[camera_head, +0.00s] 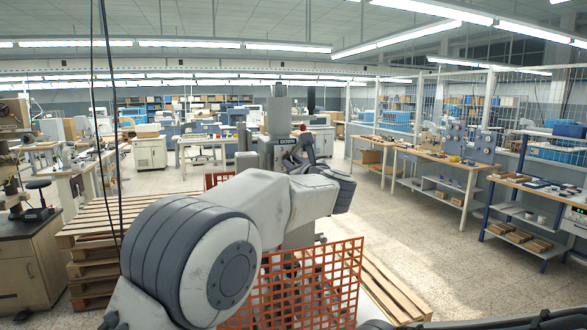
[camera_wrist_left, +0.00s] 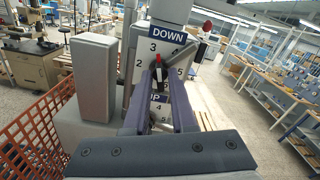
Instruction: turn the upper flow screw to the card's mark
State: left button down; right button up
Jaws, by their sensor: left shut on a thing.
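The upper flow screw sits on a white dial plate marked DOWN (camera_wrist_left: 168,34) with numbers around it, on the front of the grey machine (camera_wrist_left: 170,10). My left gripper (camera_wrist_left: 158,66) is shut on the screw, its two fingers meeting over the dial centre. A small red part shows between the fingers, and they hide much of the screw. A lower plate, partly covered and ending in P, shows beneath. In the head view the machine (camera_head: 280,112) stands beyond my left arm, whose gripper (camera_head: 300,150) is at its front. I cannot make out the card. My right gripper is not in view.
An orange mesh guard (camera_head: 335,275) stands in front of the machine and shows at the left of the wrist view (camera_wrist_left: 30,135). Wooden pallets (camera_head: 95,225) lie to the left. Workbenches (camera_head: 430,157) line the right side, with clear floor before them.

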pick_arm(q)
jog(key=m+b, duration=0.1)
jog(key=m, duration=0.8)
jog(key=shift+m, duration=0.3)
dwell(0.5)
jog(key=c, duration=0.9)
grip_release()
jog(key=shift+c, duration=0.2)
